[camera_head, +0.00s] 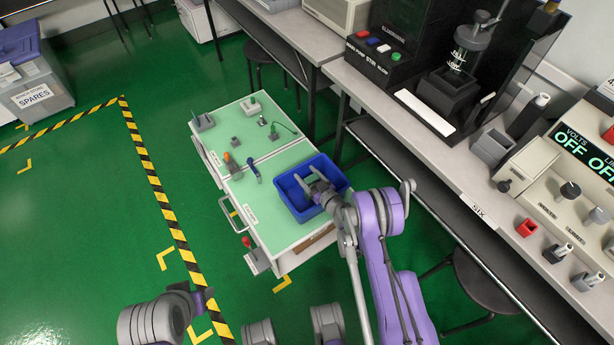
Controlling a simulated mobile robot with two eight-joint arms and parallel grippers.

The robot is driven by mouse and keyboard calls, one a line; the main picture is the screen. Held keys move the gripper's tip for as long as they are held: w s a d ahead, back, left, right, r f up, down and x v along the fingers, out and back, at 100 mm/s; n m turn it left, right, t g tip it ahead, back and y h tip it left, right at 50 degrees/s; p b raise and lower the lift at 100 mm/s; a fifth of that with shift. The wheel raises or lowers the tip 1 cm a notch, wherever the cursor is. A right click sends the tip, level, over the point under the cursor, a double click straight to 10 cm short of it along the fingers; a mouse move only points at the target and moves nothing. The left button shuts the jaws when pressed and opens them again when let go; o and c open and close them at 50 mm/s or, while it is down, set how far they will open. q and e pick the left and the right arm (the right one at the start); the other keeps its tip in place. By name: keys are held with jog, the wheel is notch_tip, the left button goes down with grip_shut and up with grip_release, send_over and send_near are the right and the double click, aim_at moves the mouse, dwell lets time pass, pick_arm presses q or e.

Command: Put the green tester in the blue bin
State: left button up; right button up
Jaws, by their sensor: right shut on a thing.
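The blue bin (332,172) sits on the pale green top of a white cart (262,222), near its right side. My right gripper (308,181) reaches over the bin from the right, with its fingertips within the bin's outline. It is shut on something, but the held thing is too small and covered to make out. A small greenish piece with a thin cord (274,131) is at the cart's far part; I cannot tell if it is a tester. My left arm shows at the bottom left, but its gripper is not in view.
An orange-tipped tester (229,162) and a blue tester (253,170) are on the cart left of the bin. A red-topped piece (247,243) is at the cart's near left edge. Grey holders (202,122) stand at the back. A cluttered workbench (455,178) runs along the right.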

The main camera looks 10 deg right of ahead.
jog(key=shift+f, duration=0.1)
jog(key=shift+f, duration=0.2)
jog(key=o, duration=1.5)
jog(key=shift+r, duration=0.15)
